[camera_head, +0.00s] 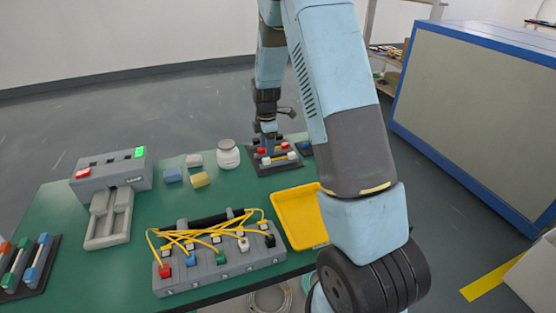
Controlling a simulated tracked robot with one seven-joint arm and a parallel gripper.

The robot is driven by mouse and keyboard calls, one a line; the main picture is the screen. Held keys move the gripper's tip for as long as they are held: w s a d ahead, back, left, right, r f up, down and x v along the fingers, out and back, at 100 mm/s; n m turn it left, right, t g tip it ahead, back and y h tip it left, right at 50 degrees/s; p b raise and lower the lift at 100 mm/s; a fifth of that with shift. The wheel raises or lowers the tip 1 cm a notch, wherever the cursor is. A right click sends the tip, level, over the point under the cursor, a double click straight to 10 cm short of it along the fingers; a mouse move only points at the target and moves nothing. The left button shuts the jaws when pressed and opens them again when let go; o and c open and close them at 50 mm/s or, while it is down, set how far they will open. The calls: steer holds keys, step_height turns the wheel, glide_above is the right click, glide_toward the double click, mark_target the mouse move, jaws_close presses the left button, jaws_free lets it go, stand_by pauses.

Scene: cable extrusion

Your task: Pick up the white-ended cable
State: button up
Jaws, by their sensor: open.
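A grey rack (215,278) stands at the front of the green table with several yellow cables tangled over its top. Their coloured ends sit along the rack: red, blue, green, white and black from left to right. The white cable end (243,243) is in the right half, between the green and black ends. My gripper (268,136) is open and points down at the back of the table, over or beside a dark board (272,168) with red and white blocks. It is well away from the white cable end. Its fingertips are small and partly hard to make out.
A yellow tray (285,222) lies right of the rack, partly behind my arm. A grey machine (112,172), a white jar (228,155) and small blocks (200,180) stand behind it. A dark holder with coloured bars (28,265) is at the left edge.

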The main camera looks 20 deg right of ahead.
mark_target(268, 158)
step_height(268, 158, down, 5)
steer(key=shift+s, duration=0.15)
steer(key=shift+c, duration=0.2)
jaws_close()
stand_by(0.3)
